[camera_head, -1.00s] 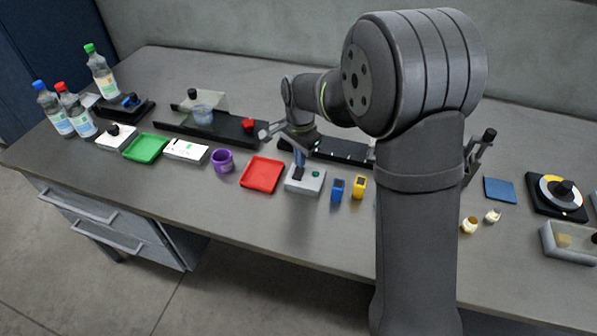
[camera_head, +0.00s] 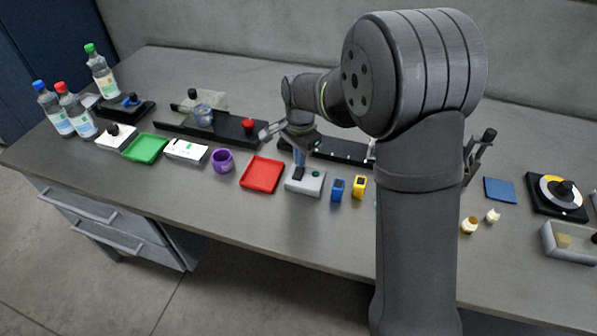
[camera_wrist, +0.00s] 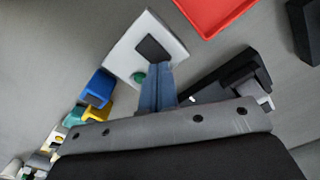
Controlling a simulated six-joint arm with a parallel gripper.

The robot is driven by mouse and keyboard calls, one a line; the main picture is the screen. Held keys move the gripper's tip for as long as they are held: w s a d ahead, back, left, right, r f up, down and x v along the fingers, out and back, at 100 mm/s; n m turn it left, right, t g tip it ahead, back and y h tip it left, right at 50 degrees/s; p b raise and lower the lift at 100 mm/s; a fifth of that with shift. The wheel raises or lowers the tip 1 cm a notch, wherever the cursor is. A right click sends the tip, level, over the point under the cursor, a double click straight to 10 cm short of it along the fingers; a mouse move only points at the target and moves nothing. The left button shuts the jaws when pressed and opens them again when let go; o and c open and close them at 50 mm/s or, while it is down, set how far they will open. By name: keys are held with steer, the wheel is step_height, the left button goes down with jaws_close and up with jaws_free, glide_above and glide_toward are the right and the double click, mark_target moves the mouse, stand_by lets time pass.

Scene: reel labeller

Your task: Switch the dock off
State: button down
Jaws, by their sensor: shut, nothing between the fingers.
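A light grey box (camera_head: 306,186) with a black rocker switch and a green lamp, which looks like the dock, stands near the middle of the bench. In the wrist view the box (camera_wrist: 122,50) lies just beyond my fingertips, with its black switch (camera_wrist: 152,47) and green lamp (camera_wrist: 138,78) showing. My gripper (camera_head: 299,170) points down over the switch end of the box. Its blue-grey fingers (camera_wrist: 157,68) are shut and empty, with the tips at the switch's near edge. I cannot tell whether they touch it. The fingers partly hide the box's near side.
A red tray (camera_head: 262,175) lies left of the box. Small blue (camera_head: 338,190) and yellow (camera_head: 359,187) blocks stand close on its right. A black rail (camera_head: 342,151) runs behind it. The bench in front is clear.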

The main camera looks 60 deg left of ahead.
steer(key=shift+f, duration=0.95)
stand_by(0.6)
steer(key=shift+r, duration=3.55)
steer(key=shift+f, duration=0.1)
step_height(320, 180, down, 7)
steer(key=shift+r, duration=4.3)
steer(key=w+d+r+m+g+y, duration=0.1)
steer(key=w+d+r+m, duration=0.4)
steer(key=w+d, duration=0.1)
steer(key=w+d+r+m+g+y, duration=0.1)
steer(key=w+d+r+m, duration=0.3)
steer(key=d, duration=0.5)
steer(key=shift+w+d+r+m+g+y, duration=0.15)
steer(key=shift+w+r+m+g+y, duration=0.25)
steer(key=shift+w+m, duration=0.65)
